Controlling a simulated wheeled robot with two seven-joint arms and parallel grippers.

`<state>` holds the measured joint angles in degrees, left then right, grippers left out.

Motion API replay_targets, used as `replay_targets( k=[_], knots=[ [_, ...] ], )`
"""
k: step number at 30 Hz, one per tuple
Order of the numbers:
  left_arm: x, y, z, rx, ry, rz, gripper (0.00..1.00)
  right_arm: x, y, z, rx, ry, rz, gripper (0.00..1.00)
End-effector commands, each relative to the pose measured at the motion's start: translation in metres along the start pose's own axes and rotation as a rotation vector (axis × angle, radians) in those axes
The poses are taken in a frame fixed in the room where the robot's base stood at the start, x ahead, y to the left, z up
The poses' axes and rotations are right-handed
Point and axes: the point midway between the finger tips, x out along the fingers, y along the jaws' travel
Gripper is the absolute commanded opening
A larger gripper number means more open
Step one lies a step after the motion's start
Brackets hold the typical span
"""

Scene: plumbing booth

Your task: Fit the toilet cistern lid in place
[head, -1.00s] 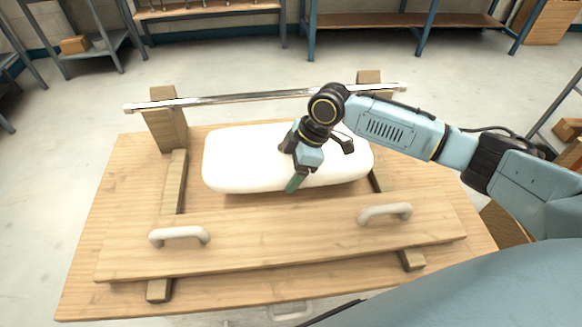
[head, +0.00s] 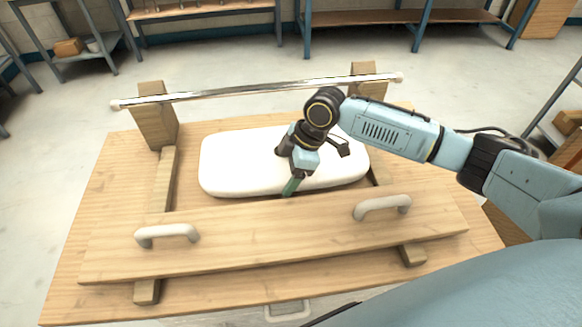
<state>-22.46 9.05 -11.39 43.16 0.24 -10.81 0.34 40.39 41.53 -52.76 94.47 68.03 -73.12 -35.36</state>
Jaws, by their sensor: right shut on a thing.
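The cistern lid (head: 235,165) is a long white slab with rounded corners, in the middle of the head view, behind a wide wooden board. It lies roughly level, with its long side across the picture. My right gripper (head: 293,182) reaches in from the right over the lid and is shut on its front edge, right of the lid's middle. A green fingertip shows at that edge; the other fingertip is hidden. The hand covers part of the lid. What lies under the lid is hidden, and I cannot tell whether it rests on anything. My left gripper is not in view.
The wooden board (head: 270,235) with two pale handles (head: 167,233) lies in front of the lid. A shiny metal rail (head: 260,90) on wooden posts (head: 155,115) runs behind it. The wooden table (head: 100,190) is bare at the left. Shelves stand at the back.

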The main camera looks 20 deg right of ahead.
Motion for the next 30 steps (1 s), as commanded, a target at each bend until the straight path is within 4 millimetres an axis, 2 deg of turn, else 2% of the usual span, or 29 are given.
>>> replay_targets(
  k=[1, 8, 9, 11, 22, 26, 30],
  knots=[
    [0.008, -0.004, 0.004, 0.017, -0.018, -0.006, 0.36, 0.004, 0.003, 0.0, -0.004, 0.008, 0.009, 0.02],
    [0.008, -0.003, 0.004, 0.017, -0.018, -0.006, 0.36, 0.008, 0.003, 0.002, -0.004, 0.008, 0.009, 0.02],
    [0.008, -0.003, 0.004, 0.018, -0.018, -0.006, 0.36, 0.011, 0.0, 0.005, 0.0, -0.001, -0.001, 0.74],
    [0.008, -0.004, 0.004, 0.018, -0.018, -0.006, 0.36, 0.011, 0.0, 0.005, 0.0, -0.001, 0.0, 0.82],
    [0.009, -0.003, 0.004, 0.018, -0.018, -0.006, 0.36, 0.009, 0.0, 0.004, -0.001, 0.0, 0.001, 0.82],
    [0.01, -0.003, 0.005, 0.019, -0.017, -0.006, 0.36, 0.0, 0.0, 0.0, -0.003, 0.0, 0.002, 0.82],
    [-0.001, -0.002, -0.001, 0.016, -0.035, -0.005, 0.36, -0.013, 0.0, -0.001, 0.0, -0.001, -0.001, 0.82]
  ],
)
